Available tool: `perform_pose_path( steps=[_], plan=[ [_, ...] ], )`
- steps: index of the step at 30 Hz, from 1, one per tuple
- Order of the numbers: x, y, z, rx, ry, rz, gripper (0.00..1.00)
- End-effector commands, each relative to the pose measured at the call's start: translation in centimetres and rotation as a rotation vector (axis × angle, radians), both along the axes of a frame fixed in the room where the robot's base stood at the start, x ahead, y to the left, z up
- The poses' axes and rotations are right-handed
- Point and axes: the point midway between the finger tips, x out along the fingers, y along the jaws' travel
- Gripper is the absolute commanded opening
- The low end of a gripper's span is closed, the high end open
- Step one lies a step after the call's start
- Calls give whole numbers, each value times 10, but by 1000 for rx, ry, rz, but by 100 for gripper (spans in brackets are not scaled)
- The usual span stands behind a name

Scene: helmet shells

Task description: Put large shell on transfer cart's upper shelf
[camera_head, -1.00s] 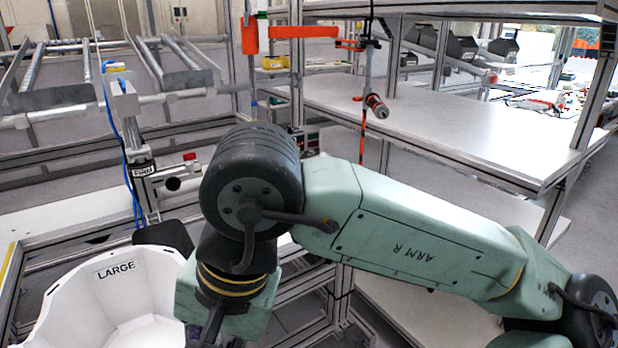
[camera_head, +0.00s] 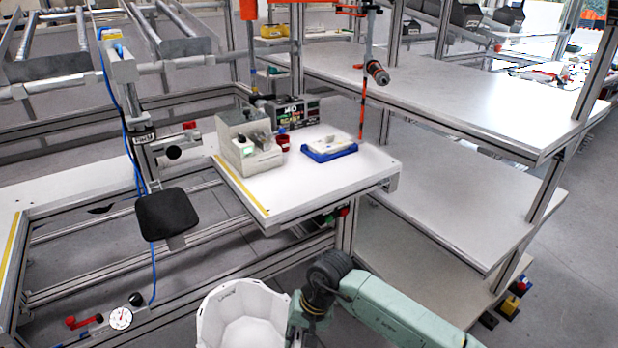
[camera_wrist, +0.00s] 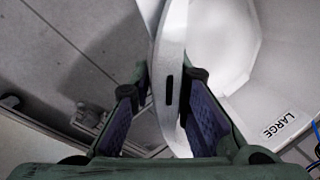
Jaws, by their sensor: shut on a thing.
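The large shell (camera_head: 243,318) is a white, faceted, hollow bowl at the bottom of the head view, opening upward. In the wrist view the shell (camera_wrist: 275,85) carries the word LARGE. My gripper (camera_wrist: 170,95) is shut on the shell's rim, with a finger on each side of the wall. In the head view the gripper is mostly hidden beside the shell's right side. A framed unit with white shelves stands at the right; its upper shelf (camera_head: 440,97) has clear surface. I cannot tell for sure that this unit is the transfer cart.
A white bench (camera_head: 330,180) holds a grey device (camera_head: 246,142), a red cup (camera_head: 282,143) and a blue tray (camera_head: 329,149). A black pad (camera_head: 167,214) stands over the open metal frame at left. A screwdriver (camera_head: 377,72) hangs before the upper shelf.

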Motion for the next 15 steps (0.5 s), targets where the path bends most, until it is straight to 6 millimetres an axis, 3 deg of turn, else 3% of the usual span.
perform_pose_path(
  steps=[1, 3, 6, 12, 15],
  plan=[
    [14, -6, -27, -3, 5, 0, 0],
    [30, -13, -59, -3, 4, 8, 0],
    [48, -20, -94, -3, 2, 18, 0],
    [67, -28, -131, 2, 0, 27, 0],
    [66, -29, -145, -1, 0, 30, 0]
  ],
)
